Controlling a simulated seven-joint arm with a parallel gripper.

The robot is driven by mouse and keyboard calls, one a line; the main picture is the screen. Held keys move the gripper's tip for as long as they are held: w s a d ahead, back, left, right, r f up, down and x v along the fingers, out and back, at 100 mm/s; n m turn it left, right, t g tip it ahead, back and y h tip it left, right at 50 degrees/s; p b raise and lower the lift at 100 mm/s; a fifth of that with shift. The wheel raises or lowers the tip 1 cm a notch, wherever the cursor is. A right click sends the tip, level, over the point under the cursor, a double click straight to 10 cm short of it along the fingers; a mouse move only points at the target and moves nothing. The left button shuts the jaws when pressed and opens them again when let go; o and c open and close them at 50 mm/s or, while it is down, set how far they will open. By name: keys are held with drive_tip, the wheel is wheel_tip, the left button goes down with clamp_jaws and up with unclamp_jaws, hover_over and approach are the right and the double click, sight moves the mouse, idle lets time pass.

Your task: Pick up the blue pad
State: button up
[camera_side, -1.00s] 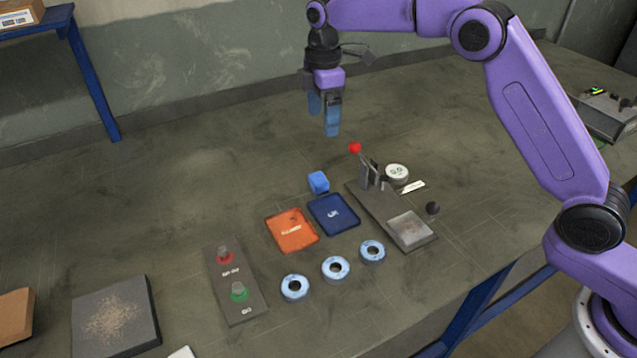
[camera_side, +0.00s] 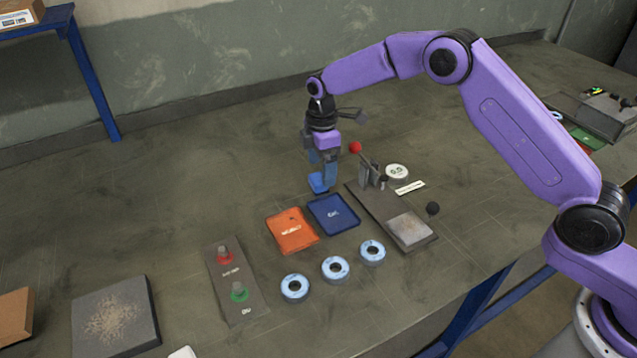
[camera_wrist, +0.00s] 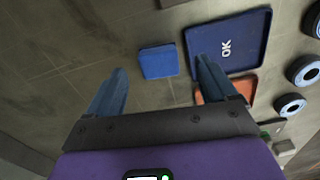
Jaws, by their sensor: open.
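The blue pad (camera_side: 318,184) is a small blue block on the table, just behind the blue tray. It also shows in the wrist view (camera_wrist: 158,61), ahead of the fingers and nearer the right one. My gripper (camera_side: 323,176) is open and low over the pad, with nothing between its fingers. In the wrist view my gripper (camera_wrist: 160,85) has its two blue fingers spread wide. In the side view the fingers partly hide the pad, and I cannot tell whether they touch it.
A blue tray marked OK (camera_side: 334,213) and an orange tray (camera_side: 292,231) lie close in front. A lever fixture (camera_side: 392,213) with a red knob stands to the right. The table left of the pad is clear.

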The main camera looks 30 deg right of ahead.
sight(321, 178)
drive_tip(key=shift+w+f, duration=0.1)
drive_tip(key=shift+f, duration=1.55)
drive_tip(key=c, duration=1.1)
drive_tip(key=shift+r, duration=0.15)
